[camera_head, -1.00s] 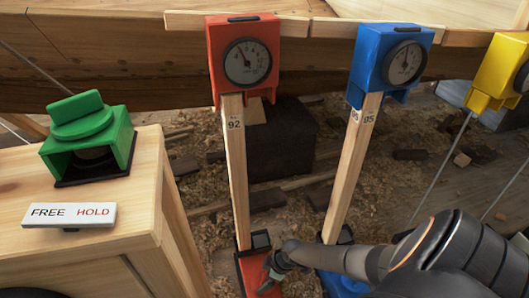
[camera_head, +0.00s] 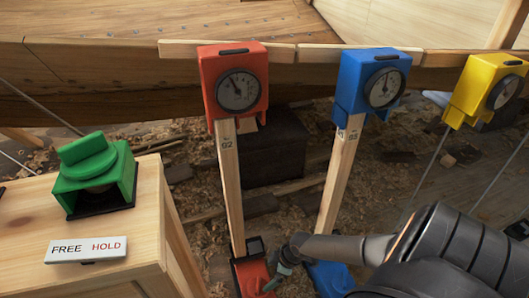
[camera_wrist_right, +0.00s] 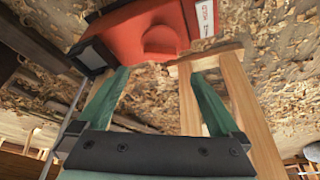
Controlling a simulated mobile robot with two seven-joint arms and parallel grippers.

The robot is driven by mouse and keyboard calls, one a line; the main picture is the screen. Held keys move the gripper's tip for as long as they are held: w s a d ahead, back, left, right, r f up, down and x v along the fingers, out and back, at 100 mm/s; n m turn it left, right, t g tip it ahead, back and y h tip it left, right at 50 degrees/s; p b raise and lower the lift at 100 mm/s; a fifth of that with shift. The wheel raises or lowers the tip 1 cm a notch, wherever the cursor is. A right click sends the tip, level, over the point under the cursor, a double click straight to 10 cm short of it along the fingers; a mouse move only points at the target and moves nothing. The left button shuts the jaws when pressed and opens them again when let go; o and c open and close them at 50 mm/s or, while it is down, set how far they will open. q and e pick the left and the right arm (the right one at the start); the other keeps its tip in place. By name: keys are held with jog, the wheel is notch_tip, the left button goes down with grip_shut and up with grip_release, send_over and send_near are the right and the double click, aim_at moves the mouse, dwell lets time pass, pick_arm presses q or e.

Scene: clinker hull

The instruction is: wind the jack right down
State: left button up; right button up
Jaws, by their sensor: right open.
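A red jack base (camera_head: 252,276) stands on the floor under a wooden post (camera_head: 231,190). The post runs up to a red gauge box (camera_head: 235,80) with a round dial (camera_head: 238,91) under the hull. My right gripper (camera_head: 279,272) is low beside the red base, partly hidden by its own arm. In the wrist view its two green fingers (camera_wrist_right: 157,95) are spread with nothing between them. The red jack part (camera_wrist_right: 135,35) lies just beyond the fingertips; I cannot tell whether they touch it. My left gripper is not in view.
A blue base (camera_head: 328,278), post (camera_head: 340,180) and gauge box (camera_head: 365,85) stand close to the right, with a yellow gauge box (camera_head: 480,90) farther on. A wooden bench (camera_head: 60,225) at left carries a green device (camera_head: 95,175) and a FREE/HOLD plate (camera_head: 86,249). The hull planks (camera_head: 130,80) overhang behind.

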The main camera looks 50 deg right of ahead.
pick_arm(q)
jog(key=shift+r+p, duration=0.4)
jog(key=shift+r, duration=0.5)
pick_arm(e)
jog(key=v, duration=0.2)
jog(key=shift+s+r, duration=0.1)
jog(key=shift+r, duration=0.2)
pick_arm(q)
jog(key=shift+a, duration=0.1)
